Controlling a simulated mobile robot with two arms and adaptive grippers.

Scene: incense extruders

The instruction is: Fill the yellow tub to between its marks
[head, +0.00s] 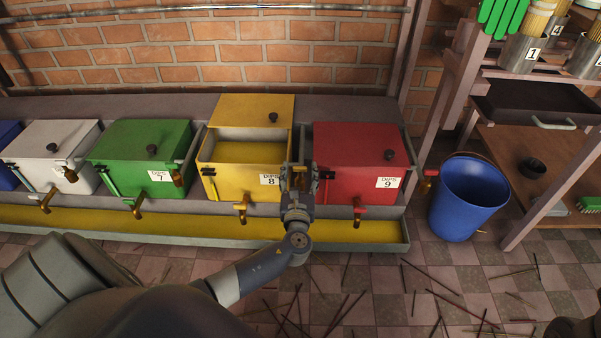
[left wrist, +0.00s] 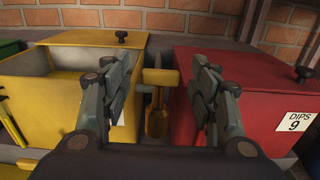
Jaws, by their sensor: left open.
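The yellow tub (head: 225,183), labelled DIPS 8, stands in the row against the wall. Its yellow lid (head: 252,109) is pushed back, so the front is open and yellow liquid (head: 240,152) shows inside. I cannot make out its marks. A tap (head: 241,208) sits low on its front. My left gripper (head: 298,176) is at the gap between the yellow tub and the red tub (head: 345,165). In the left wrist view the left gripper (left wrist: 160,85) is open, with a yellow upright piece (left wrist: 158,110) seen between its fingers; contact is unclear. My right gripper is not seen.
Green (head: 140,160) and white (head: 50,150) tubs stand left. A trough (head: 200,228) with yellow liquid runs below the taps. A blue bucket (head: 465,200) stands right, beside a shelf rack (head: 540,120). Sticks (head: 340,310) litter the tiled floor.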

